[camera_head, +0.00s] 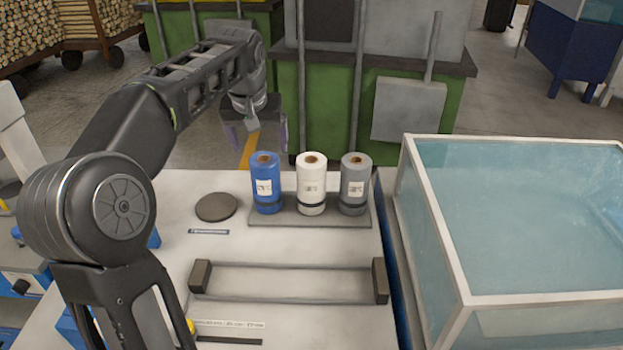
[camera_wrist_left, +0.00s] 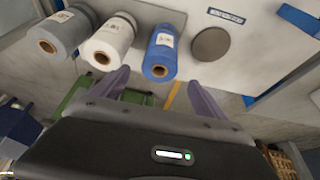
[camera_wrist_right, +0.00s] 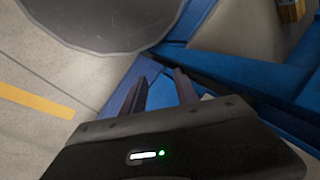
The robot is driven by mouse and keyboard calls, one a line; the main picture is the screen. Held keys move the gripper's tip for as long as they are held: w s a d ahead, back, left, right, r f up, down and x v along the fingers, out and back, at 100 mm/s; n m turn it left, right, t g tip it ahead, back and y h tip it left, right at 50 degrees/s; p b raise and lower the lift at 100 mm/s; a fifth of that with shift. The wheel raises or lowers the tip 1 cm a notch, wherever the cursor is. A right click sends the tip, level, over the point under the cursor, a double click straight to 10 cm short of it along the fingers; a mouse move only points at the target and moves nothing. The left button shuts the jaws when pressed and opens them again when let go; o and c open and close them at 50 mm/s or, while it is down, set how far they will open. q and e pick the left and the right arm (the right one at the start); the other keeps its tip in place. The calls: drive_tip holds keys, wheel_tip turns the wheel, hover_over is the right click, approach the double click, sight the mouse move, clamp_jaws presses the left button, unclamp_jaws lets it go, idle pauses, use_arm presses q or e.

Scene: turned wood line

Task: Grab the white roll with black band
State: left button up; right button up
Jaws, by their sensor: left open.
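The white roll with a black band (camera_head: 311,184) stands upright on a grey tray (camera_head: 345,219), between a blue roll (camera_head: 266,183) and a grey roll (camera_head: 354,184). In the left wrist view the white roll (camera_wrist_left: 108,44) is between the grey and blue rolls. My left gripper (camera_head: 257,145) is open and empty, behind and left of the rolls; its fingers (camera_wrist_left: 158,95) point toward the blue roll side, apart from all rolls. My right gripper (camera_wrist_right: 160,90) shows only in its wrist view; its two fingers are close together and I see nothing between them.
A dark round disc (camera_head: 216,207) lies left of the tray. A low rack with two end blocks (camera_head: 290,283) is in front. A glass-walled tank (camera_head: 520,220) stands to the right. A green cabinet (camera_head: 330,110) is behind the table.

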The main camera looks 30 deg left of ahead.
sight(311, 164)
use_arm(q)
drive_tip(key=shift+o, duration=0.3)
drive_tip(key=shift+o, duration=0.2)
drive_tip(key=w+d+f+p, duration=0.1)
drive_tip(key=w+d, duration=0.1)
drive_tip(key=d, duration=0.1)
drive_tip(key=w+d+f+p, duration=0.1)
drive_tip(key=d, duration=0.2)
drive_tip(key=w+d+f+p, duration=0.1)
drive_tip(key=w+d, duration=0.1)
drive_tip(key=d, duration=0.1)
drive_tip(key=shift+w+d+p, duration=0.2)
drive_tip(key=shift+w+p, duration=0.1)
drive_tip(key=shift+p, duration=0.05)
drive_tip(key=shift+w+d+f, duration=0.1)
drive_tip(key=shift+d+f, duration=0.1)
drive_tip(key=shift+a, duration=0.2)
drive_tip(key=shift+x, duration=1.3)
drive_tip(key=shift+f, duration=0.1)
drive_tip(key=shift+w+f, duration=0.1)
drive_tip(key=shift+f, duration=0.2)
drive_tip(key=p+x, duration=0.1)
drive_tip(key=x, duration=0.3)
drive_tip(key=shift+w+a+f+p, duration=0.1)
drive_tip(key=shift+w+f+p, duration=0.05)
drive_tip(key=shift+p, duration=0.15)
